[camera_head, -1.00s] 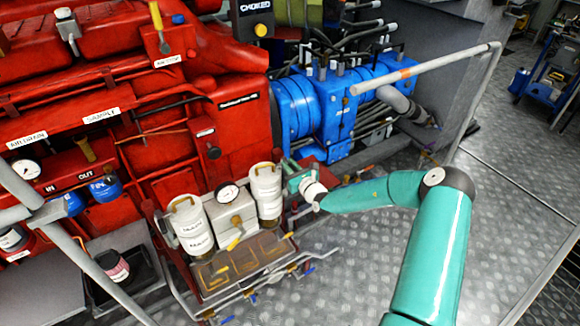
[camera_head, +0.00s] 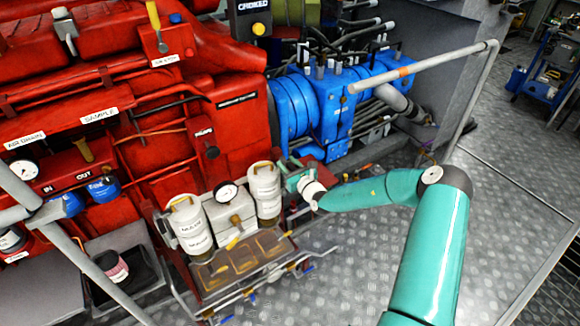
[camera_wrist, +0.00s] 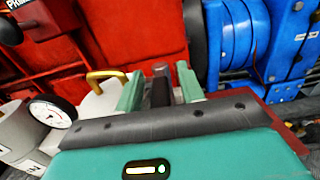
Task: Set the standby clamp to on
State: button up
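Two white canisters stand beside a gauge block. The left canister (camera_head: 190,228) has labels that I cannot read surely, and the right canister (camera_head: 264,190) stands close to my gripper (camera_head: 291,172). In the wrist view my gripper (camera_wrist: 160,84) has its two green fingers apart. A dark upright post (camera_wrist: 160,90) shows between them, with gaps on both sides; I cannot tell whether it is the standby clamp. A yellow handle (camera_wrist: 107,76) on a white top is just left of the fingers. No clamp label is readable.
A round gauge (camera_head: 227,192) sits between the canisters, above a drip tray (camera_head: 206,283) with pipes and small valves. The red engine (camera_head: 235,130) and blue hydraulic unit (camera_head: 330,105) stand behind. A grey rail (camera_head: 430,68) crosses above my arm. Open floor (camera_head: 350,255) lies to the right.

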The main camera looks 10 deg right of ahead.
jog(key=v, duration=1.3)
jog(key=shift+s+d, duration=0.15)
jog(key=shift+s, duration=0.2)
jog(key=s+a+r+n+g+y, duration=0.6)
jog(key=s+a+r+n+g, duration=0.9)
jog(key=n, duration=0.7)
jog(key=s+d+r+n+t+h, duration=0.1)
jog(key=s+d+r+n+h, duration=0.3)
jog(key=s+r+n+h, duration=0.1)
jog(key=s+d+r+n+t+h, duration=0.2)
jog(key=s+d+r+n+h, duration=0.2)
jog(key=s+r, duration=0.6)
jog(key=s+n+h, duration=0.1)
jog(key=h, duration=0.1)
jog(key=shift+s+r+t+h, duration=0.2)
jog(key=shift+s+t+h, duration=0.1)
jog(key=shift+s+h, duration=0.1)
